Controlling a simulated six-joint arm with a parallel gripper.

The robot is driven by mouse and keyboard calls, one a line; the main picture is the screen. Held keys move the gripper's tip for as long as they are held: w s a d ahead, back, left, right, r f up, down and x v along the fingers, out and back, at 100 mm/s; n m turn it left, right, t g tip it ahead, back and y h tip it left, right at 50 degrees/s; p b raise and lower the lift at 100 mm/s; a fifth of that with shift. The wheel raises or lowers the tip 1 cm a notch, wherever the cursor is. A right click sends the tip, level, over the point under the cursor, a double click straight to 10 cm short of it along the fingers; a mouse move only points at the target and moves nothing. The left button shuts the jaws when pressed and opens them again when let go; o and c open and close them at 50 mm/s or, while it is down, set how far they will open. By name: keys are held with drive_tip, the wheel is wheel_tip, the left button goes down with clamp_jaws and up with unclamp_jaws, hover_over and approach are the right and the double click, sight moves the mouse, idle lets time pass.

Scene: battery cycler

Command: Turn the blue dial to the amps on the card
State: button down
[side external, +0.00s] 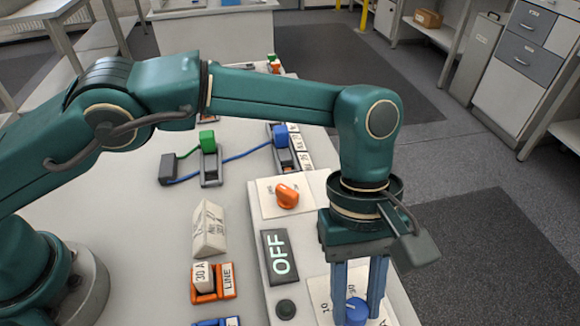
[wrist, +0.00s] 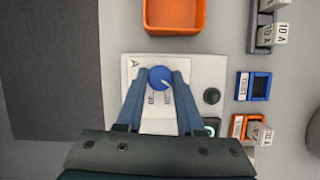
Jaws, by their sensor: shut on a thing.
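The blue dial (side external: 357,312) sits on a white plate on the light-grey panel, and its top shows in the wrist view (wrist: 159,76). My gripper (side external: 357,302) points straight down, its two blue fingers shut on the dial from both sides. In the wrist view a small white mark on the dial points toward the lower right. The plate (wrist: 134,72) bears an "A" and printed numbers; the fingers hide part of the scale. A white card (side external: 201,276) reading "30 A" stands in an orange holder (side external: 222,287) labelled "LINE".
An orange knob (side external: 288,196), a dark display (side external: 280,256) reading "OFF" and a black button (side external: 286,308) share the panel. A white wedge-shaped sign (side external: 209,229) stands nearby. An orange bin (wrist: 174,14) and a blue holder (wrist: 253,86) lie beside the panel.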

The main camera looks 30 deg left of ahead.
drive_tip(key=shift+m, duration=0.4)
drive_tip(key=shift+r, duration=0.1)
drive_tip(key=c, duration=0.5)
unclamp_jaws()
drive_tip(key=shift+c, duration=0.2)
drive_tip(key=shift+n, duration=0.7)
